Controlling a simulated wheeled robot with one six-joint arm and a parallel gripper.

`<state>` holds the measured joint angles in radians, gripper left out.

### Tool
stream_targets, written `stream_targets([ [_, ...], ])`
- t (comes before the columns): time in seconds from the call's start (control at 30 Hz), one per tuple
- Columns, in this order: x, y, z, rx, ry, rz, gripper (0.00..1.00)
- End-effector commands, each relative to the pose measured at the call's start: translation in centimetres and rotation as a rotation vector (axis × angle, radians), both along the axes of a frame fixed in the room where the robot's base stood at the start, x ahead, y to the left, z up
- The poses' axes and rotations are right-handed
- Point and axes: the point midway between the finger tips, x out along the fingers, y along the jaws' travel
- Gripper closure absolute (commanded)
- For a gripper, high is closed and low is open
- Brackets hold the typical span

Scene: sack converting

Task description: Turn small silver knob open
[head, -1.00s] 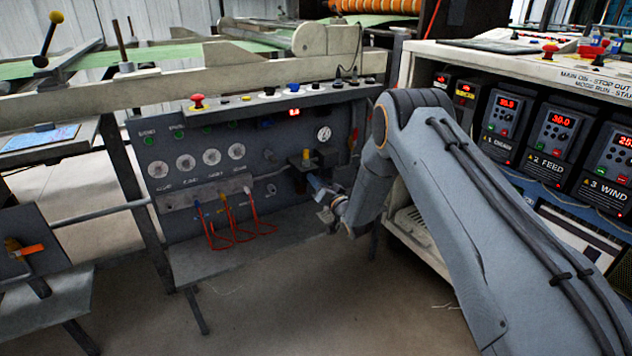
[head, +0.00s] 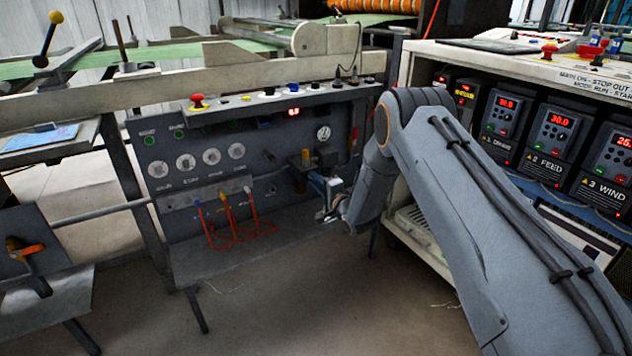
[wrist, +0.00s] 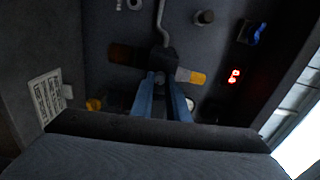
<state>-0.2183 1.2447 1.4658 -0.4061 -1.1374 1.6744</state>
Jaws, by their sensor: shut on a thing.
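In the wrist view, my gripper (wrist: 160,84) reaches up to a dark fitting on the grey panel. A dark amber part (wrist: 124,55) and a yellow-tipped part (wrist: 190,76) stick out on either side of the fitting. In the head view, my gripper (head: 317,182) is at the right side of the panel (head: 190,140), just below the yellow piece (head: 305,154). The knob itself is hidden there.
Red hoses (head: 232,232) hang to the left. The white control cabinet (head: 425,225) stands close on the right. Open floor (head: 290,290) lies below.

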Motion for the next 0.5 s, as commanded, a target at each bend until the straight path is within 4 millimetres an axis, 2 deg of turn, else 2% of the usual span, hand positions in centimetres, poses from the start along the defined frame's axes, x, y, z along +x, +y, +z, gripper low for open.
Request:
stream_targets([
  [0.5, -0.02, -0.02, -0.12, 0.137, 0.095, 0.0, 1.0],
])
